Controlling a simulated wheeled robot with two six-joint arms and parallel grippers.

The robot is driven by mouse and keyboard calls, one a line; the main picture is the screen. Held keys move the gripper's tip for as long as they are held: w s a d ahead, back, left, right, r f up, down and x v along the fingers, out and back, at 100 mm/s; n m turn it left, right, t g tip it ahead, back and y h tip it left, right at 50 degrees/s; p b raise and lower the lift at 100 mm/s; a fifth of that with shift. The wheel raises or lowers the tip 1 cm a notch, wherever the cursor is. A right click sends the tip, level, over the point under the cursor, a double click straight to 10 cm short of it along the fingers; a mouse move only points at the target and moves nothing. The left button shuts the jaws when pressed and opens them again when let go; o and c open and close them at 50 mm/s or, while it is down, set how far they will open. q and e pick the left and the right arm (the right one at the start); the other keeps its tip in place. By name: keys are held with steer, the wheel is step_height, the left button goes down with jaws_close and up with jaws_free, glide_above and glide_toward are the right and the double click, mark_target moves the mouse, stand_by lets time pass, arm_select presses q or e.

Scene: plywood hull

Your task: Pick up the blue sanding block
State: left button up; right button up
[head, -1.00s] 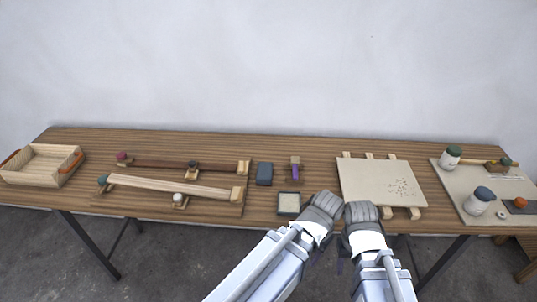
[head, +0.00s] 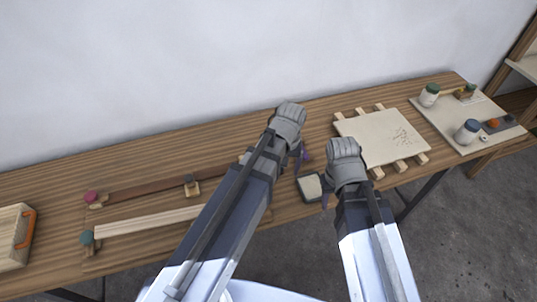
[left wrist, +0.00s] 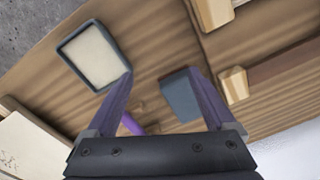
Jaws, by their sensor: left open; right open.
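The blue sanding block (left wrist: 180,97) lies on the wooden table in the left wrist view. It shows between the spread purple fingers of my left gripper (left wrist: 158,78), close to the right-hand finger. I cannot tell whether they touch. In the head view the block is hidden behind my left arm and hand. My left gripper (head: 290,125) is open and empty over the middle of the table. My right gripper (head: 345,168) is open near the table's front edge, beside a small dark-rimmed tray.
The small dark-rimmed tray with a pale inside (head: 309,188) lies near the block; a purple-handled thing (left wrist: 133,125) is close by. Wooden rails (head: 150,219) lie left. A pale board (head: 382,138) and jars (head: 467,132) stand right. A wooden box (head: 14,237) is far left.

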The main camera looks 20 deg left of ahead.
arm_select(q)
steer(key=shift+o, duration=0.6)
steer(key=w+a+r+n, duration=0.1)
steer(key=w+a+n+p, duration=0.1)
steer(key=w+a+n, duration=0.1)
steer(key=w+a+r+n, duration=0.1)
steer(key=w+a, duration=0.1)
steer(key=shift+w+r+h, duration=0.25)
steer(key=shift+r+h, duration=0.05)
steer(key=shift+a+n, duration=0.2)
steer(key=shift+n, duration=0.1)
step_height(320, 180, down, 3)
steer(key=shift+r+b, duration=0.1)
steer(key=shift+b, duration=1.1)
steer(key=f+b, duration=0.5)
steer(key=shift+w+a+f, duration=0.1)
steer(key=shift+w+f, duration=0.05)
steer(key=shift+w, duration=0.25)
arm_select(e)
step_height(320, 180, down, 5)
steer(key=shift+d+f, duration=0.1)
steer(key=shift+f, duration=0.1)
arm_select(q)
steer(key=c, duration=1.4)
